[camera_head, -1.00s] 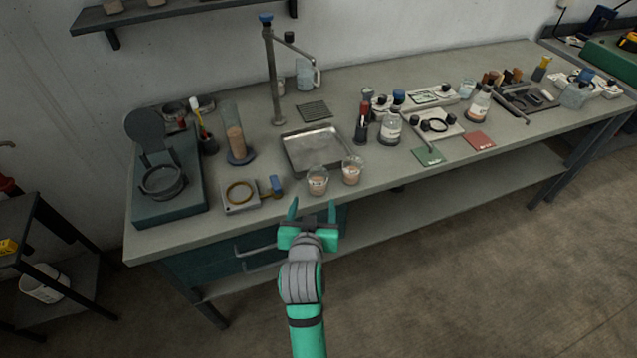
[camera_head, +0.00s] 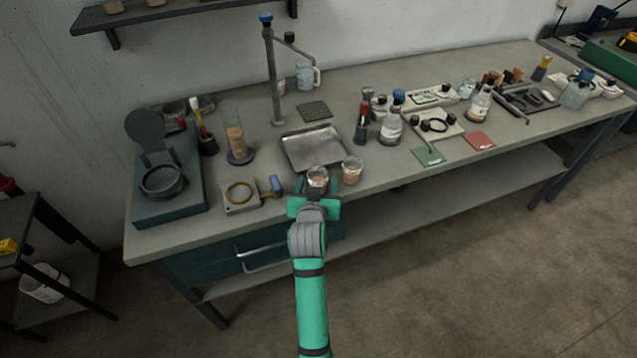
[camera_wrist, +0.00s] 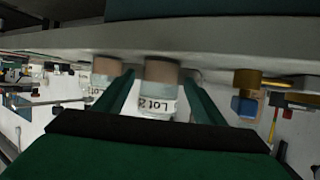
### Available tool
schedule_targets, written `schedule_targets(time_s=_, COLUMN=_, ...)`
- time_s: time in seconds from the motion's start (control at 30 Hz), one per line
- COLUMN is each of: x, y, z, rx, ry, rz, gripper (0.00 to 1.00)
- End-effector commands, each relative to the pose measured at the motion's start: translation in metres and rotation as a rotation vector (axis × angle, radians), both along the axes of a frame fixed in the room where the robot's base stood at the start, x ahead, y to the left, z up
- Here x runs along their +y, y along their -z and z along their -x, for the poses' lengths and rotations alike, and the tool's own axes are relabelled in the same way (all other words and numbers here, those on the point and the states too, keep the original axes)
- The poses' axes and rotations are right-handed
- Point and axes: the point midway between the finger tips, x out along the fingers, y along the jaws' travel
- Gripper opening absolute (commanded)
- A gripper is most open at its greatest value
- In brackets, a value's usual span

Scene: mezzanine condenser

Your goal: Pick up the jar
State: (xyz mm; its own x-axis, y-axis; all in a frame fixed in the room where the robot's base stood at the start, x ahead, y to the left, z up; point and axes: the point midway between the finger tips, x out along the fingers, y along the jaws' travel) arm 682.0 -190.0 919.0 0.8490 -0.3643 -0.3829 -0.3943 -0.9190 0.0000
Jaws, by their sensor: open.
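Two small clear jars with brownish contents stand near the front edge of the bench. The left jar (camera_head: 318,176) is at the tips of my gripper (camera_head: 317,185). The right jar (camera_head: 352,171) stands just beside it. The other jar (camera_wrist: 105,76) is outside the fingers and partly hidden behind one.
A metal tray (camera_head: 316,147) lies behind the jars. A grey plate with a brass ring (camera_head: 240,195) and a blue-headed tool (camera_head: 276,185) are to the left. Bottles (camera_head: 391,123) stand to the right. The bench front edge has a drawer handle (camera_head: 262,257) below it.

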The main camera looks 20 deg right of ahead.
Motion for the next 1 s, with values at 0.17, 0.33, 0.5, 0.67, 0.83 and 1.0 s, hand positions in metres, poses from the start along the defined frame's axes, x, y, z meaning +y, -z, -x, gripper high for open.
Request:
schedule_targets(time_s=0.17, x=-0.0038, y=0.0039, z=-0.0087, rx=0.001, ry=0.000, rz=0.000, gripper=0.64)
schedule_targets(time_s=0.33, x=-0.0038, y=0.0039, z=-0.0086, rx=0.000, ry=0.000, rz=0.000, gripper=0.64)
schedule_targets(time_s=0.5, x=-0.0038, y=0.0038, z=-0.0084, rx=0.000, ry=0.000, rz=0.000, gripper=0.28)
schedule_targets(time_s=0.67, x=-0.0038, y=0.0034, z=-0.0084, rx=-0.001, ry=0.000, rz=0.000, gripper=0.18)
schedule_targets(time_s=0.83, x=-0.0039, y=0.0033, z=-0.0083, rx=-0.001, ry=0.000, rz=0.000, gripper=0.18)
schedule_targets(time_s=1.0, x=-0.0036, y=0.0008, z=-0.0085, rx=-0.001, ry=0.000, rz=0.000, gripper=0.18)
